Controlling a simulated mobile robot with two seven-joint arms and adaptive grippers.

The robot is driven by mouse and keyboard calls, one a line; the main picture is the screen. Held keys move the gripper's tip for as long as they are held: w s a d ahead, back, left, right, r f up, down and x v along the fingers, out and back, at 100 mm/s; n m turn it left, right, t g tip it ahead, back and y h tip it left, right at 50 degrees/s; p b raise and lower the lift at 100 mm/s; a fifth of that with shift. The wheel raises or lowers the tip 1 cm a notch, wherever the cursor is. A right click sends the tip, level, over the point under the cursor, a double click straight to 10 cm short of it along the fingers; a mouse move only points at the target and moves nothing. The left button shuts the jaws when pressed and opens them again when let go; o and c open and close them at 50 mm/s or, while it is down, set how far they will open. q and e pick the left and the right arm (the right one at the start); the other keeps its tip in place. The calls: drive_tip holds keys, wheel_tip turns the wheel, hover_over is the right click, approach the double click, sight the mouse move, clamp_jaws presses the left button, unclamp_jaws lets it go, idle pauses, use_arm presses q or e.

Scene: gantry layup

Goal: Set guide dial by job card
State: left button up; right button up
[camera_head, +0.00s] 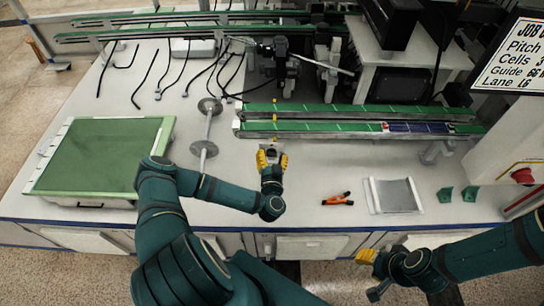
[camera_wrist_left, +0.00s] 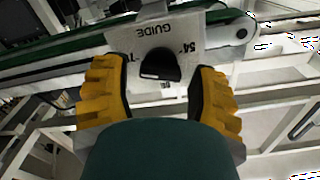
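The guide dial (camera_wrist_left: 160,62) is a black rounded knob on a pale plate (camera_wrist_left: 183,35) marked "GUIDE", with "54" beside the knob. My left gripper (camera_head: 271,158) is open at the front of the green-topped rail. In the left wrist view its yellow fingers stand on either side of the dial, with gaps between. The dial's pointer and full scale are not readable. The job card (camera_head: 512,58) at top right is cut off by the frame; its lines name Pitch, Cells, Guide and Lane, and Guide looks like "66". My right gripper (camera_head: 370,272) is low at the right, away from the dial.
The green-topped rail (camera_head: 330,107) runs behind the dial. A reel stand (camera_head: 207,130) is left of my left gripper, and a green board (camera_head: 100,155) lies further left. An orange-black tool (camera_head: 338,199) and grey tray (camera_head: 394,196) lie right. A red button (camera_head: 522,175) is at far right.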

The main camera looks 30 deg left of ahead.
use_arm(q)
drive_tip(key=c, duration=0.8)
